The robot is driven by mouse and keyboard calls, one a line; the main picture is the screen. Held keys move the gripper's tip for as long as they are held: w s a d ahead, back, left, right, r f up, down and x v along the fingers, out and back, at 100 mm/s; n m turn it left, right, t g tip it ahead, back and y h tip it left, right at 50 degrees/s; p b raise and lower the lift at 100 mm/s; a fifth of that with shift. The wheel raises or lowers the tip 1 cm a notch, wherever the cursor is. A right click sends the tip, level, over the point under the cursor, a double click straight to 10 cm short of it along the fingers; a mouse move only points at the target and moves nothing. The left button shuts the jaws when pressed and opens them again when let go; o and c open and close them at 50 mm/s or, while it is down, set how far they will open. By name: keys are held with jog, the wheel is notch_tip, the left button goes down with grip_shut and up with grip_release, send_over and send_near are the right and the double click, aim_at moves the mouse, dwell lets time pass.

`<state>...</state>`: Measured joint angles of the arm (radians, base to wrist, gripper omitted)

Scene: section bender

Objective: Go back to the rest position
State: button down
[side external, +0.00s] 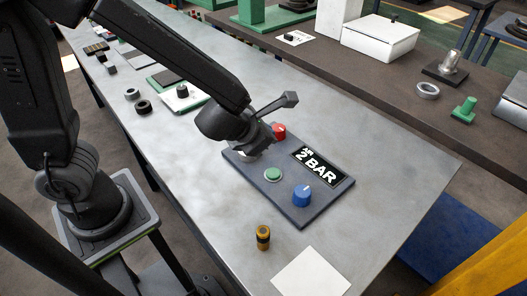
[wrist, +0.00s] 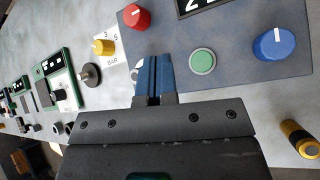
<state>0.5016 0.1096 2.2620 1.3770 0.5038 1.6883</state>
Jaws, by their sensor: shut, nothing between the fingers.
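My gripper shows in the wrist view (wrist: 153,78), with its blue-grey fingers closed together and nothing between them. It hangs over the edge of a dark blue control panel (side external: 309,205). In the side view my wrist hides the fingertips and the panel's left corner. In the wrist view a yellow knob (wrist: 103,47) sits left of the fingers on a white dial marked BAR. I cannot tell whether the fingers touch anything.
The panel lies on a long grey metal table (side external: 390,170). A brass and black cylinder (side external: 263,237) stands near a white square (side external: 311,273) at the front. Black rings (side external: 143,107) and a small device (side external: 180,96) lie farther back. The table right of the panel is clear.

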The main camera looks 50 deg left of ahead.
jog(key=s+a+r+n+g+y, duration=0.1)
jog(key=s+a+r+n, duration=0.3)
jog(key=n, duration=0.7)
jog(key=s+a+r+n+g+y, duration=0.15)
jog(key=s+a+r+n, duration=0.25)
jog(key=n, duration=0.7)
jog(key=s+d+r+n+h, duration=0.1)
jog(key=s+r+n+h, duration=0.1)
jog(key=n, duration=0.6)
jog(key=s+r+n+h, duration=0.2)
jog(key=s+n, duration=0.3)
jog(key=n, duration=0.3)
jog(key=shift+d+n+g, duration=0.3)
jog(key=shift+d+g, duration=0.05)
jog(key=shift+g, duration=0.1)
jog(key=shift+h, duration=0.25)
